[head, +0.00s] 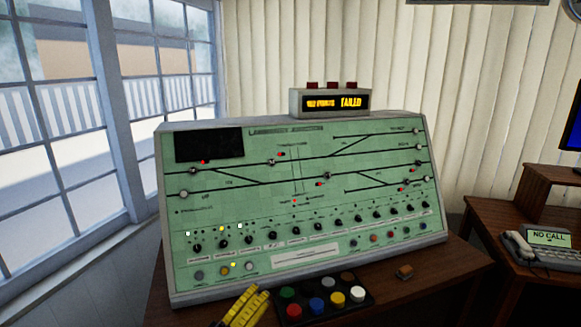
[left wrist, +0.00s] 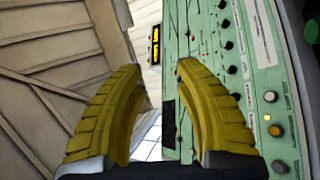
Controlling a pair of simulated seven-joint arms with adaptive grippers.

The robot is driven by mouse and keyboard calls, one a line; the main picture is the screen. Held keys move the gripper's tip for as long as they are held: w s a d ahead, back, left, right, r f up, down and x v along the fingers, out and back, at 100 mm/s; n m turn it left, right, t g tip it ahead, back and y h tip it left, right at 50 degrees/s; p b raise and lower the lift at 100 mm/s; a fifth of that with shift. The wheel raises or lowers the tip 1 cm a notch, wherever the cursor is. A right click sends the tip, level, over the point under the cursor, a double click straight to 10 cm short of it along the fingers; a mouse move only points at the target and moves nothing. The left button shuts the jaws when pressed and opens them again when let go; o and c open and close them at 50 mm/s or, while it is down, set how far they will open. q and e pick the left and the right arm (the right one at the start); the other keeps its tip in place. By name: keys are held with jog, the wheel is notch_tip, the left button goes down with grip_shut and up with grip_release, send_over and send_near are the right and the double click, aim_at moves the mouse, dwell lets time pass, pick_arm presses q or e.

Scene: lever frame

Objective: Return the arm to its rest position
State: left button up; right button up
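My left gripper (head: 257,291) shows at the bottom of the head view, only its yellow fingers, in front of the green control panel's lower edge. In the left wrist view its two ridged yellow fingers (left wrist: 160,70) stand apart with nothing between them. The green control panel (head: 300,215) stands tilted on the desk, with track lines, red lights and rows of knobs. It also shows sideways at the right of the left wrist view (left wrist: 225,85). My right gripper is in neither view.
A pad with several coloured buttons (head: 324,305) lies just right of my left gripper. A small box with an orange display reading "FAILED" (head: 331,102) sits on the panel. A phone reading "NO CALL" (head: 541,244) stands on the right desk (head: 490,215). Windows (head: 60,190) are at left.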

pick_arm(q)
jog(key=s+d+f+m+g, duration=0.3)
jog(key=s+f+m, duration=0.1)
jog(key=s+m, duration=0.2)
jog(key=s+a+f+m+g+y, duration=0.4)
jog(key=s+f+m, duration=0.35)
jog(key=f, duration=0.45)
jog(key=s+a+f+g+y, duration=0.1)
jog(key=s+a+f+y, duration=0.1)
jog(key=s+a+y, duration=0.45)
jog(key=s+a+f+g+y, duration=0.1)
jog(key=s+a+f+y, duration=0.15)
jog(key=a, duration=0.65)
jog(key=s+a+f+g+y, duration=0.1)
jog(key=s+a+f+y, duration=0.1)
jog(key=s+a+y, duration=0.4)
jog(key=s+d+f+g+h, duration=0.1)
jog(key=d+f+h, duration=0.1)
jog(key=f, duration=1.4)
jog(key=s+d+f+g+h, duration=0.1)
jog(key=d+f+g+h, duration=0.15)
jog(key=f, duration=1.25)
jog(key=s+f+n+g+h, duration=0.1)
jog(key=s+f+n+g, duration=0.1)
jog(key=s+f, duration=1.8)
jog(key=shift+s+f, duration=0.15)
jog(key=shift+s, duration=0.65)
jog(key=shift+d+n+h, duration=0.1)
jog(key=shift+n+h, duration=0.15)
